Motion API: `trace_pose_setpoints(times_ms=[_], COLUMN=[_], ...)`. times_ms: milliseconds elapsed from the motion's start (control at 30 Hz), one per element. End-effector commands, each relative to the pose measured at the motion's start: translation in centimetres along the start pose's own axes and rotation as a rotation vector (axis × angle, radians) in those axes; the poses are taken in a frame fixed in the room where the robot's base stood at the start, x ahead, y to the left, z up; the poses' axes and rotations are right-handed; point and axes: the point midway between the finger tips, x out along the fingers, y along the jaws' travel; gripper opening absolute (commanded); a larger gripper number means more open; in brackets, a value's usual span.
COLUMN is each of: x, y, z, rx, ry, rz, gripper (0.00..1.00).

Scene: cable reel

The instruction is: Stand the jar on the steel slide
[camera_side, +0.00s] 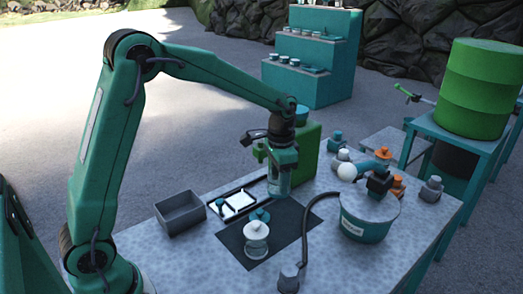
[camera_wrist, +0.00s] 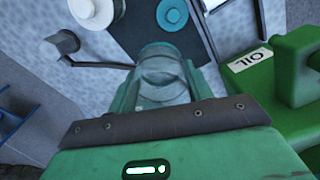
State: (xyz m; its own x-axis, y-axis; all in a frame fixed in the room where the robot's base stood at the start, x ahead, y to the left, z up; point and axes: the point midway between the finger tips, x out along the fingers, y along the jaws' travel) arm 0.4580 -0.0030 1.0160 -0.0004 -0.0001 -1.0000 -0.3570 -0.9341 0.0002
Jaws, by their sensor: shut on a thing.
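My gripper (camera_side: 279,165) is shut on a clear greenish glass jar (camera_side: 278,186), held upright with its base near the back edge of the dark mat (camera_side: 288,218). I cannot tell whether the base touches the table. In the wrist view the jar (camera_wrist: 163,75) shows between the jaws, partly hidden by them. A pale plate in a dark frame (camera_side: 238,202), which may be the steel slide, lies just left of the jar; its edge seems to show in the wrist view (camera_wrist: 232,22).
A white-lidded jar (camera_side: 256,238) and a teal-topped item (camera_side: 260,214) stand on the mat. A green oil can (camera_side: 304,150) is close behind my gripper. A grey open bin (camera_side: 180,212) is left, a teal tub (camera_side: 368,215) right. A dark hose (camera_side: 308,230) curves between mat and tub.

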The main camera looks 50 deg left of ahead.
Motion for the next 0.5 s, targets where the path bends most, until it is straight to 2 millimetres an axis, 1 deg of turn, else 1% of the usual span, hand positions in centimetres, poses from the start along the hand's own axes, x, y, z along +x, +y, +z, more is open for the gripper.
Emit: trace_pose_setpoints(times_ms=[33,200,333,500], x=[-0.3,-0.6,-0.7,-0.7], y=[-0.2,-0.6,-0.6,-0.6], z=[1.1,4.2,5.7,6.5], rx=[0.001,0.016,0.024,0.028], ry=[0.003,0.001,0.002,0.002], rz=[-0.001,-0.001,-0.001,-0.001], gripper=[0.24,0.24,0.24,0.24])
